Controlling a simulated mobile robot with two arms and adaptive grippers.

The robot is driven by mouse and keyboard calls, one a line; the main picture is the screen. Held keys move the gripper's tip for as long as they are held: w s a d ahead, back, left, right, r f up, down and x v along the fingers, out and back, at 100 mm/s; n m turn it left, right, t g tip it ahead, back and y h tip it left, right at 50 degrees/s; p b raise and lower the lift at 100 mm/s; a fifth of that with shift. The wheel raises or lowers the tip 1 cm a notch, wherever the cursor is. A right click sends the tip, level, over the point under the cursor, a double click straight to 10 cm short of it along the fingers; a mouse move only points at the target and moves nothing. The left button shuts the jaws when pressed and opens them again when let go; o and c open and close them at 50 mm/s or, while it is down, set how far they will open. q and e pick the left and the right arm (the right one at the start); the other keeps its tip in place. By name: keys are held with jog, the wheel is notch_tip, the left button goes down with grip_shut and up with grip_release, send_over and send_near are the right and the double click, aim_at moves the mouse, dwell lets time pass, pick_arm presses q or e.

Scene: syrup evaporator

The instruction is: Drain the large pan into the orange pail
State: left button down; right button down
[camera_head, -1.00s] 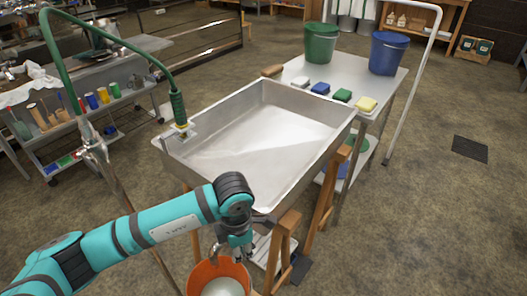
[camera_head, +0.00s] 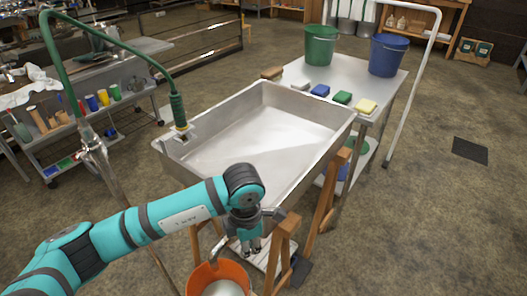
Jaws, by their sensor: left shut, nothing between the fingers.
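The large metal pan (camera_head: 225,157) stands on a wooden frame in the middle of the view, its floor pale and shiny; I cannot tell how much liquid it holds. A grey drain spout (camera_head: 217,249) hangs below its near side, over the orange pail (camera_head: 236,268). The pail stands at the bottom edge, partly cut off, with a pale surface inside. My left gripper (camera_head: 251,250) points down just right of the spout, beyond the pail, in front of the pan's near corner. It is shut and empty, apart from the spout. My right gripper is out of view.
A green hose (camera_head: 176,108) on a stand arches to the pan's left rim. A metal table (camera_head: 342,72) behind holds a green bucket (camera_head: 319,45), a blue bucket (camera_head: 387,54) and several coloured blocks. Wooden legs (camera_head: 285,245) stand right of the gripper. The floor at right is mostly clear.

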pick_arm(q)
notch_tip(320, 180, up, 7)
jog(key=s+a+p, duration=0.1)
jog(key=p, duration=0.2)
jog(key=shift+s, duration=0.1)
dwell(0.4)
